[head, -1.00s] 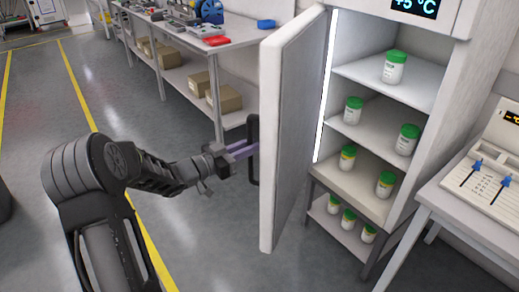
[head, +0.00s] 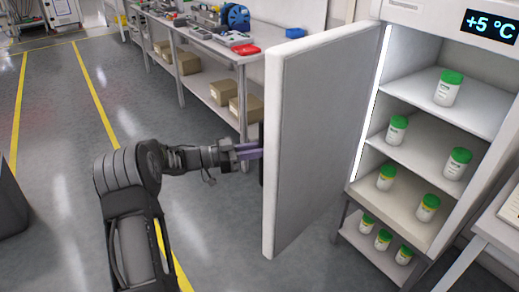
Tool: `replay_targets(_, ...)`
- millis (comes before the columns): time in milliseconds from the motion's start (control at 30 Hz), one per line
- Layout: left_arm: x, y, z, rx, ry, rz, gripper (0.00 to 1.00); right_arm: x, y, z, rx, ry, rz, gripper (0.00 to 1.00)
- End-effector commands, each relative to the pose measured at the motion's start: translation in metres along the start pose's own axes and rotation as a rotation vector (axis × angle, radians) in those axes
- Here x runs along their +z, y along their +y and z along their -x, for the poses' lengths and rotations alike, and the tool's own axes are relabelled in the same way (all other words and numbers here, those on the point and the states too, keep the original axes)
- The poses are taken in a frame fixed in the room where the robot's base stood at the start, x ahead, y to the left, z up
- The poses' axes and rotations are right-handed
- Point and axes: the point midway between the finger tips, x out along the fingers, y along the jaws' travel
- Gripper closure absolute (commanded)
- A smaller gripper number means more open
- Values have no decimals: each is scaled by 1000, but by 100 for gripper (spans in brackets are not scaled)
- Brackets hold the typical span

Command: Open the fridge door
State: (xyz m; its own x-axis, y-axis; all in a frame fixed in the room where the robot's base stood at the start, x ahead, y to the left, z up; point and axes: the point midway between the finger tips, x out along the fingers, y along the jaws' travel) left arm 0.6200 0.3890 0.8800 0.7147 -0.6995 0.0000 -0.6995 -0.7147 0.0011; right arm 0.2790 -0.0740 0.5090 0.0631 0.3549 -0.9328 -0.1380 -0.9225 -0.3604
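The fridge (head: 437,28) stands at the right with its display reading +5 °C. Its door (head: 315,130) is swung wide open, and the lit shelves show inside. My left gripper (head: 256,151) is at the dark handle (head: 262,150) on the door's outer side. The door edge hides most of the handle and the fingertips, so I cannot see whether the fingers are closed around it. My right gripper is not in view.
Several green-lidded jars (head: 447,88) stand on the fridge shelves and on the rack below. A workbench (head: 205,40) with tools and boxes runs behind the door. A table (head: 497,235) stands at the right.

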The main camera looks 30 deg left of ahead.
Motion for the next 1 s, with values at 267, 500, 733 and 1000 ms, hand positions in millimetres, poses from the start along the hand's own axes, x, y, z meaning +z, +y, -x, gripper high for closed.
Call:
replay_targets(267, -2, 0, -2, 1, 3, -2, 65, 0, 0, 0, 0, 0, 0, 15)
replay_targets(500, -1, 0, -1, 0, 2, -2, 62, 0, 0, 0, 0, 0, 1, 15)
replay_targets(733, 0, -1, 10, -3, 1, -1, 62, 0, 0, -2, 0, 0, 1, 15)
replay_targets(1000, 0, -1, 47, -4, 3, -1, 62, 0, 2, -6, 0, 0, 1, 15)
